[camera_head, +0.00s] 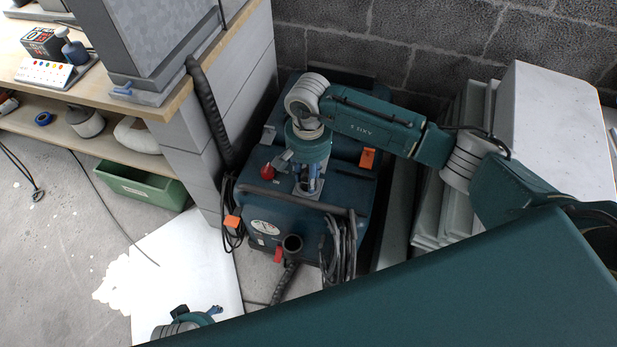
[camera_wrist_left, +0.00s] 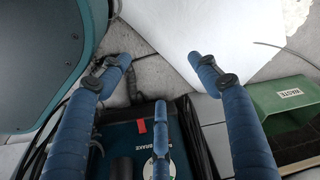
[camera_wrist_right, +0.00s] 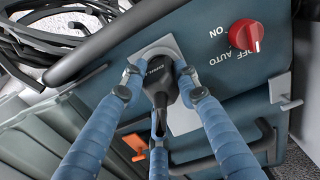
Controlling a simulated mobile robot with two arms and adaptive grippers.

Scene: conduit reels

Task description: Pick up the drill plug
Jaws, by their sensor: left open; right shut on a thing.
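The drill plug (camera_wrist_right: 158,88) is black and shows in the right wrist view, at a round socket in a light grey plate (camera_wrist_right: 183,118) on a dark teal machine (camera_wrist_right: 225,25). My right gripper (camera_wrist_right: 160,80) is shut on the plug, with blue fingers around it. I cannot tell how far the plug sits in the socket. In the head view my right gripper (camera_head: 308,182) is low over the teal machine (camera_head: 335,232), and the plug is hidden there. My left gripper (camera_wrist_left: 160,72) is open and empty, with its fingers spread, in the left wrist view.
A red switch knob (camera_wrist_right: 246,36) is beside the plate. Black cable coils (camera_head: 340,250) and a hose (camera_head: 283,285) are at the machine's front. A workbench (camera_head: 150,105) stands at left with a green bin (camera_head: 140,185) by it. Pale stacked panels (camera_head: 465,125) stand at right.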

